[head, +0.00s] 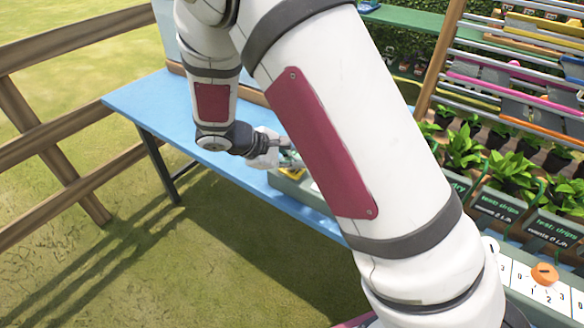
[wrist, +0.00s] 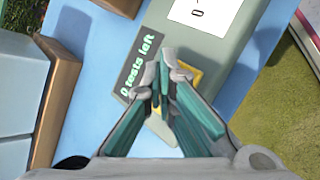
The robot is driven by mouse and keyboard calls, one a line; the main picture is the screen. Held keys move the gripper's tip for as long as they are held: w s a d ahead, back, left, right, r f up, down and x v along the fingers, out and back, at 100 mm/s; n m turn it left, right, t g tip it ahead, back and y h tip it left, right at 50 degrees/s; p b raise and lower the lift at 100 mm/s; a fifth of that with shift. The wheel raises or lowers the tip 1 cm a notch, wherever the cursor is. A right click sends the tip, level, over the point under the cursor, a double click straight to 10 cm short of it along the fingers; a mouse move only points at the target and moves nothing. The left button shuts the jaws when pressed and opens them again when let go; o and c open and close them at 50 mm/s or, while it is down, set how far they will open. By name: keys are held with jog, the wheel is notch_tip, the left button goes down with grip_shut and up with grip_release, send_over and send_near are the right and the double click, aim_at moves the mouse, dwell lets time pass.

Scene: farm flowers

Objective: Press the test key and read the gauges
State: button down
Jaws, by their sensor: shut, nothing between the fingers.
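A grey-green box (wrist: 228,62) lies on the blue table (head: 135,97). In the wrist view it bears a dark label (wrist: 137,67) reading "0 tests left", a white panel (wrist: 207,14) with a "0", and a yellow part (wrist: 188,73). My gripper (wrist: 161,78) is shut with nothing held, its fingertips over the yellow part and hiding much of it. Whether they touch it I cannot tell. In the head view my gripper (head: 287,152) is at the end of the grey box (head: 290,185), above the yellow part (head: 291,172). My arm hides most of the box there.
A wooden fence (head: 60,65) stands at left. Potted plants in signed troughs (head: 500,207) and a rack of coloured panels (head: 515,75) stand at right. A white numbered strip with an orange piece (head: 544,274) is at lower right. The table's left end is clear.

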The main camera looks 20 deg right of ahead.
aim_at(293, 171)
dwell(0.5)
jog(key=shift+r+p, duration=0.55)
jog(key=shift+r, duration=0.3)
jog(key=shift+r, duration=0.1)
jog(key=shift+r+p, duration=1.45)
jog(key=shift+r, duration=0.95)
